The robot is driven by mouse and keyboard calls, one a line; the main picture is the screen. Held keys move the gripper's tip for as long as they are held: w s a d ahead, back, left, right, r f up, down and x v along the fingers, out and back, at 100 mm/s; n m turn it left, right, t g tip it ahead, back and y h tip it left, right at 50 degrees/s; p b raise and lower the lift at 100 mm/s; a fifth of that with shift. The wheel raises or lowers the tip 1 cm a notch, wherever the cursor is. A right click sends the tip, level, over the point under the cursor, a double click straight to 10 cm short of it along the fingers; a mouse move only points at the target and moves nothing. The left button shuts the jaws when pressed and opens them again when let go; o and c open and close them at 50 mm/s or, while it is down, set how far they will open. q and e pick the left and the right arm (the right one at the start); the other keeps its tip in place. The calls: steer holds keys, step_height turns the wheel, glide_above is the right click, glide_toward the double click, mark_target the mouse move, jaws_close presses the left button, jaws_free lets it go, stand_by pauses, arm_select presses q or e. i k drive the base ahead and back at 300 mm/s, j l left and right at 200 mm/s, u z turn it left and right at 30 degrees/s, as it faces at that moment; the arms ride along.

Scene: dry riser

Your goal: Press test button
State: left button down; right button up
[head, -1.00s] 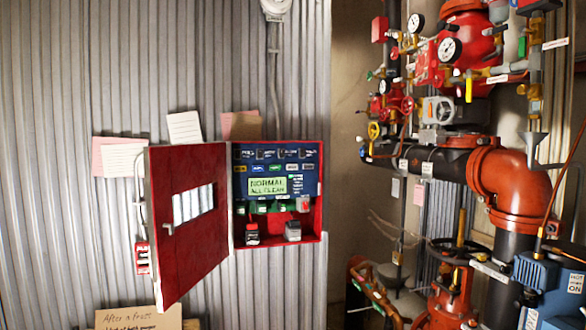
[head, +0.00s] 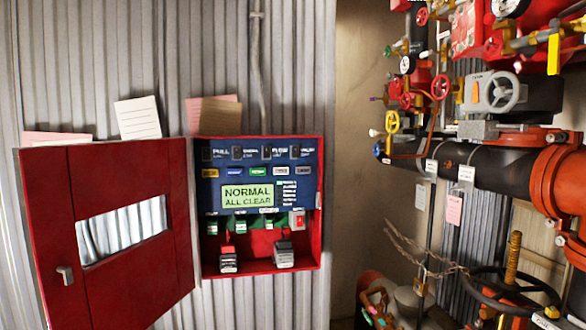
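A red control box (head: 324,240) hangs on the corrugated metal wall, with its red door (head: 110,260) swung open to the left. Inside is a blue panel (head: 212,170) with a green display (head: 247,196) reading "NORMAL ALL CLEAR". Rows of small switches and coloured labels sit above the display, and green and red controls sit below it. Two small dark-and-grey devices (head: 284,256) stand at the bottom of the box. Which control is the test button I cannot tell. Neither of my grippers is in view.
Red and black pipework with gauges, valves and handwheels (head: 497,92) fills the right side. A large orange pipe elbow (head: 562,180) juts in at the right edge. Paper notes (head: 138,118) are on the wall above the door.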

mark_target(276, 170)
steer(key=i+l, duration=0.15)
steer(key=i, duration=0.2)
steer(key=i+l, duration=0.15)
steer(key=i, duration=0.25)
steer(key=i+l, duration=0.15)
steer(key=i, duration=0.2)
